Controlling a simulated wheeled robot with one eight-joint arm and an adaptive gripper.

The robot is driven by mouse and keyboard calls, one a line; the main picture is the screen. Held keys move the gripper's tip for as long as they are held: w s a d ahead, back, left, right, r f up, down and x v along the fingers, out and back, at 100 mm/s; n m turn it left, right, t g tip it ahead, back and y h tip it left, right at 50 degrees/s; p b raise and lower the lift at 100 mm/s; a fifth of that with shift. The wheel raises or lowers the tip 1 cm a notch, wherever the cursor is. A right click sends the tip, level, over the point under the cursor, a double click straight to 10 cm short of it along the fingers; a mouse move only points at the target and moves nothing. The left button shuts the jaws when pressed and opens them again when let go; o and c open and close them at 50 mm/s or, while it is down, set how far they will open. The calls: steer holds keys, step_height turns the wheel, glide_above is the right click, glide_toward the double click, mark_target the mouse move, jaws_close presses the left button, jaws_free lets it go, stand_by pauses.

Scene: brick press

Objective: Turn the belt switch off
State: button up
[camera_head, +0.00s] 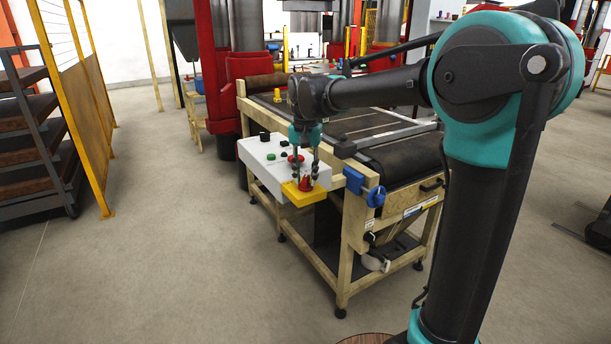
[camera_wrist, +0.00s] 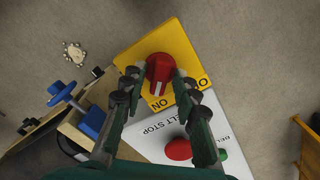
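The belt switch is a red rotary knob (camera_wrist: 160,70) on a yellow plate (camera_wrist: 140,52) at the panel's corner. Its white mark points at the printed ON. A second label is partly hidden by the right finger. In the head view, the red knob (camera_head: 305,184) sits on the yellow plate (camera_head: 302,198) at the panel's near end. My gripper (camera_wrist: 157,78) points down with its fingers apart, one on each side of the knob. A small gap shows at the left finger; contact at the right finger is unclear.
The white control panel (camera_head: 256,154) carries a red BELT STOP button (camera_wrist: 178,149) and a green button (camera_head: 271,156) near the switch. A blue clamp handle (camera_head: 376,196) sticks out beside the conveyor (camera_head: 400,164). Open floor lies left of the panel.

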jaws_close()
steer(key=shift+n, duration=0.3)
steer(key=n, duration=0.3)
steer(key=shift+n, duration=0.4)
steer(key=n, duration=0.3)
steer(key=shift+n, duration=0.3)
steer(key=n, duration=0.5)
steer(key=shift+n, duration=2.4)
